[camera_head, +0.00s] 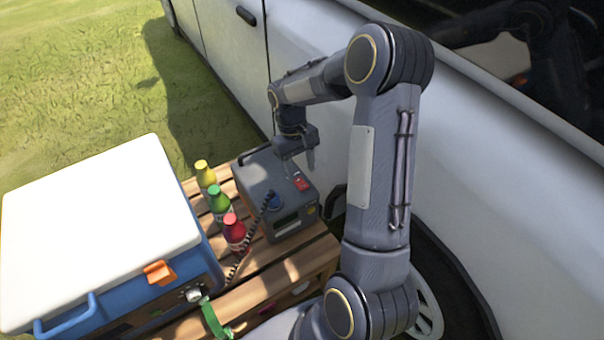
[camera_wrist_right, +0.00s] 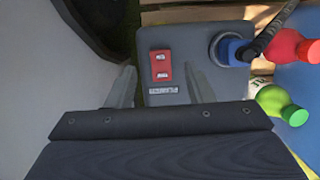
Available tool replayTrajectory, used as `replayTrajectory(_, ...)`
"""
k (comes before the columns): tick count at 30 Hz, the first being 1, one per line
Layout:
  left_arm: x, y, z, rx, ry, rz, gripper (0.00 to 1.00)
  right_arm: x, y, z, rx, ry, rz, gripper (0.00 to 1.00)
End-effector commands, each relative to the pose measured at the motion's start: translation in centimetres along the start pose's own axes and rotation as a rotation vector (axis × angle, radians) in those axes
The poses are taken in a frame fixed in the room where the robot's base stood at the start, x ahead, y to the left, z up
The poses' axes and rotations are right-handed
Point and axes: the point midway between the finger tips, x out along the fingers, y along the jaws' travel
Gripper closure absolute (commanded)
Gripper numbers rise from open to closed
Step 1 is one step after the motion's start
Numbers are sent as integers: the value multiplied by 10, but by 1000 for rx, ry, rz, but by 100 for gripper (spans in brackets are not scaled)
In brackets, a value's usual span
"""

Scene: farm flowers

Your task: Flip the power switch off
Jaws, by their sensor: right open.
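A grey power box (camera_head: 262,183) stands on a wooden crate beside the car. Its red power switch (camera_head: 302,182) sits on the top face near the right end. In the right wrist view the red switch (camera_wrist_right: 161,66) shows two white marks, with a small label below it. My right gripper (camera_head: 298,165) is open above the box, close to the switch. In the wrist view its fingertips (camera_wrist_right: 160,82) are apart, one on each side below the switch, with nothing between them but the box top. My left gripper is not in view.
A blue plug (camera_head: 272,202) with a coiled black cable is in the box. Yellow, green and red bottles (camera_head: 219,203) stand left of it. A white-lidded blue cooler (camera_head: 100,225) is at the left. The white car (camera_head: 480,150) closes off the right side.

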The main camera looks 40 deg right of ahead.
Motion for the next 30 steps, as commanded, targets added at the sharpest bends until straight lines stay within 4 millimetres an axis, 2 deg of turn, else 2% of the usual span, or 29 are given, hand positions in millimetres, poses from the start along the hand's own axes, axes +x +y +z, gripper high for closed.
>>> replayTrajectory(1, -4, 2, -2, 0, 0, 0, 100, -12, 0, 1, 1, 1, 0, 53)
replayTrajectory(3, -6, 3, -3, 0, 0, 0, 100, -22, 0, 0, 1, 1, -1, 53)
replayTrajectory(7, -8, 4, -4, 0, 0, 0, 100, -34, 0, 0, 1, -1, 0, 53)
replayTrajectory(26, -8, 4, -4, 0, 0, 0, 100, -38, 0, 1, 1, 1, -2, 53)
replayTrajectory(30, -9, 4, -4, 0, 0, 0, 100, -56, -7, 16, 2, 50, -24, 53)
